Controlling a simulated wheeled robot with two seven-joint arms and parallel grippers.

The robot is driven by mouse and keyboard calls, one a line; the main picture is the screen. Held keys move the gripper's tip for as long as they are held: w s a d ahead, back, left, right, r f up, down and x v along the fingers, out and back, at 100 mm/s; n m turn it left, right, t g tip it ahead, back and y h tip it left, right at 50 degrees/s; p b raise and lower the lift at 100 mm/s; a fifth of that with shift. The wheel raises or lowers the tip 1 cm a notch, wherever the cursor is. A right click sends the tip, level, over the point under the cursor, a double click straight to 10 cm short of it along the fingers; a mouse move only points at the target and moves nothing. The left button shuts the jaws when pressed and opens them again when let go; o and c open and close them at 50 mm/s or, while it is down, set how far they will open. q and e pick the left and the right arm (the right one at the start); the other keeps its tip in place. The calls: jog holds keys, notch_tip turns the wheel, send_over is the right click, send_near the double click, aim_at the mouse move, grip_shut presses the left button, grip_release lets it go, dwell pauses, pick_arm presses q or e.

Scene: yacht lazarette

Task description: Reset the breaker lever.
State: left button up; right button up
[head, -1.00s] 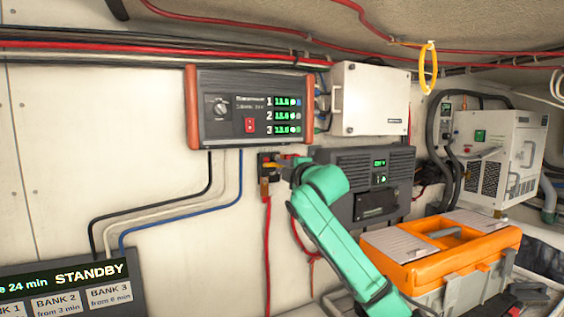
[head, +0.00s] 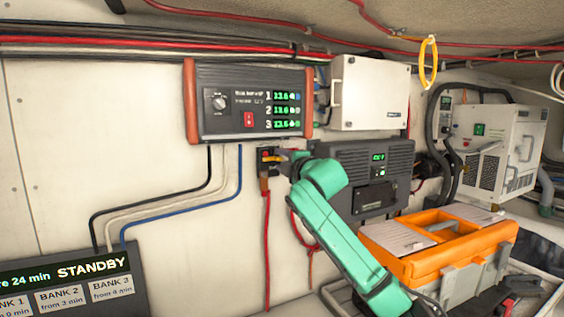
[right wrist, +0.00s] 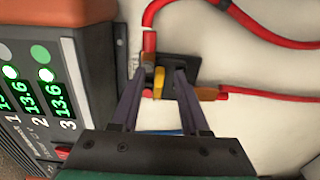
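The breaker (head: 265,162) is a small dark block on the white wall, below the grey panel with green readouts. Its yellow lever (right wrist: 159,82) shows in the right wrist view, in front of the dark breaker plate. My right gripper (right wrist: 160,75) is open, with its two dark fingers apart on either side of the lever. I cannot tell whether a finger touches it. In the head view the right gripper (head: 285,158) reaches the breaker from the right, and its green arm hides part of the wall there. My left gripper is not in view.
The charger panel (head: 245,103) with red end caps sits just above the breaker. Red cables (head: 267,240) run from the breaker. A dark heater-like unit (head: 370,165) and an orange-topped toolbox (head: 440,262) stand right of it. A display (head: 75,285) reading STANDBY is at lower left.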

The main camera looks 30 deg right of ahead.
jog(key=shift+s+f+b, duration=0.15)
jog(key=shift+s+b, duration=0.2)
jog(key=s+b, duration=0.6)
jog(key=s, duration=0.7)
jog(key=shift+s+a+b, duration=0.3)
jog(key=shift+s+a, duration=0.1)
jog(key=shift+r, duration=0.25)
